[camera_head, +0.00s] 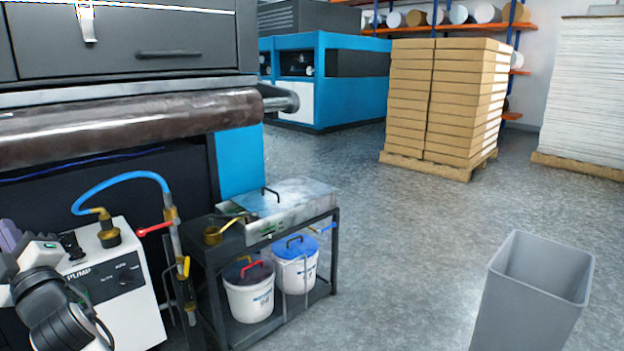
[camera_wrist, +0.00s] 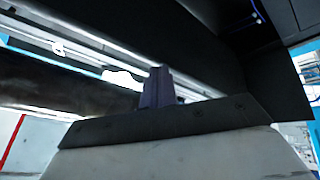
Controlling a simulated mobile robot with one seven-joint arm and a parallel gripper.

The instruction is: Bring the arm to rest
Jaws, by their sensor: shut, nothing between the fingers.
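My gripper (camera_head: 9,236) is at the far left edge of the head view, its purple-grey fingers pointing up, in front of the dark machine and left of the white pump box (camera_head: 112,275). In the wrist view its fingers (camera_wrist: 158,86) stand together, shut and empty, above the dark edge of the gripper's body. The wrist view looks up at the dark underside of a machine (camera_wrist: 215,50). Part of my arm shows at the lower left of the head view. I cannot tell the exact gap between my arm and the pump box.
A brown roller (camera_head: 130,125) runs along the machine above the pump. A metal cart (camera_head: 335,255) with two white buckets (camera_head: 250,300) stands right of it. A grey bin (camera_head: 530,300) is at the lower right. Stacked boxes (camera_head: 440,100) stand behind. The middle floor is clear.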

